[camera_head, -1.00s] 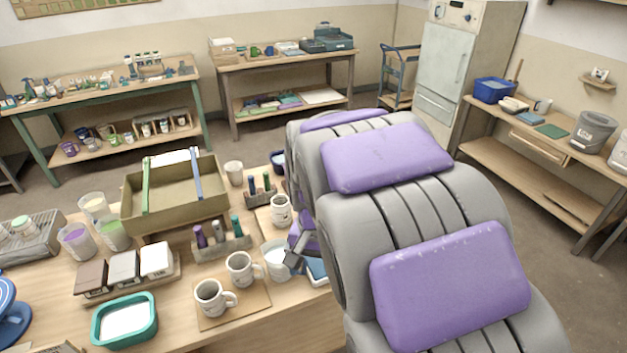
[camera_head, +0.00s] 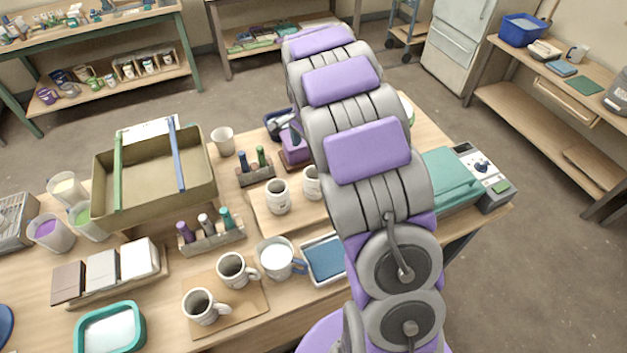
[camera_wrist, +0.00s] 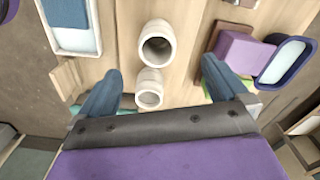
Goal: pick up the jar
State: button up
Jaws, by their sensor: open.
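Two white jars stand close together on the wooden table. In the head view the left jar (camera_head: 277,197) is in full view and the right jar (camera_head: 311,183) is partly hidden by my arm. In the wrist view one open-topped jar (camera_wrist: 157,48) is ahead of the other (camera_wrist: 149,93). My gripper (camera_wrist: 161,72) is open, with one blue-grey finger on each side of the jars, and nothing is held. The nearer jar is low between the fingers; I cannot tell its exact depth.
A blue-bottomed tray (camera_head: 326,259), a white pitcher (camera_head: 277,259) and mugs (camera_head: 235,270) stand near the jars. A rack of bottles (camera_head: 257,172) is behind them. A purple block (camera_wrist: 245,53) and dark blue tub (camera_wrist: 287,62) lie right in the wrist view.

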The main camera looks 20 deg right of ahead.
aim_at(310, 184)
jog(key=f, duration=0.3)
jog(key=shift+a+f+b, duration=0.4)
jog(key=d+f, duration=0.1)
jog(key=f, duration=0.1)
jog(key=d+f+b, duration=0.1)
jog(key=d+f, duration=0.2)
jog(key=f, duration=0.1)
jog(key=shift+d+f, duration=0.15)
jog(key=shift+f, duration=0.5)
jog(key=a+f+b, duration=0.1)
jog(key=a, duration=0.1)
jog(key=a+f+b, duration=0.1)
jog(key=shift+s+a+f, duration=0.1)
jog(key=shift+a+f, duration=0.25)
jog(key=shift+f, duration=0.05)
jog(key=shift+d+f, duration=1.2)
jog(key=shift+d, duration=0.35)
jog(key=a, duration=0.2)
jog(key=shift+a+r, duration=0.15)
jog(key=shift+a, duration=0.15)
jog(key=c, duration=0.6)
jog(key=shift+c, duration=0.9)
jog(key=shift+d, duration=1.05)
jog(key=c, duration=0.4)
